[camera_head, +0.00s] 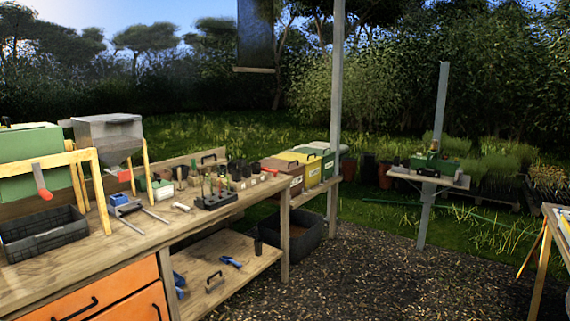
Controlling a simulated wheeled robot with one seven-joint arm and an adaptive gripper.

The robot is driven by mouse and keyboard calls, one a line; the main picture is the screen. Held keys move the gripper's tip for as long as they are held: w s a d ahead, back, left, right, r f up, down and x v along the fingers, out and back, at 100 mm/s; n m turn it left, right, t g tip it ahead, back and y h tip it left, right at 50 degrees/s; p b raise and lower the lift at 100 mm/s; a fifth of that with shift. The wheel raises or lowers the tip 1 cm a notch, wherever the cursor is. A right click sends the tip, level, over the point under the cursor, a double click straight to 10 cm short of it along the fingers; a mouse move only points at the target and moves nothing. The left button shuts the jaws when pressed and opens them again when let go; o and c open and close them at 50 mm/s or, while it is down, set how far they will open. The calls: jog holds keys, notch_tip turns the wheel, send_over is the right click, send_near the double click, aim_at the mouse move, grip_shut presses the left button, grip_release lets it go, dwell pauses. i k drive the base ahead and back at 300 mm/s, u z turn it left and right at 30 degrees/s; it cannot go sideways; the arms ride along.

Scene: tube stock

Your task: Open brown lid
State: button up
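The brown lid (281,165) is on top of a brown box (285,186) at the far right end of the wooden bench. The lid looks closed and carries a dark handle. The left part of the brown box is partly hidden by small items on the bench. My gripper is not in view.
The wooden bench (130,243) holds a black crate (43,237), a grey hopper (107,130) and a dark tube rack (216,201). Dark pots stand near the brown box. A post (336,110) rises by the boxes. Gravel (385,275) right of the bench is mostly clear.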

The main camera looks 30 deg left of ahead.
aim_at(283, 166)
jog(key=i, duration=1.8)
jog(key=u, duration=1.25)
jog(key=i, duration=1.95)
jog(key=u, duration=0.8)
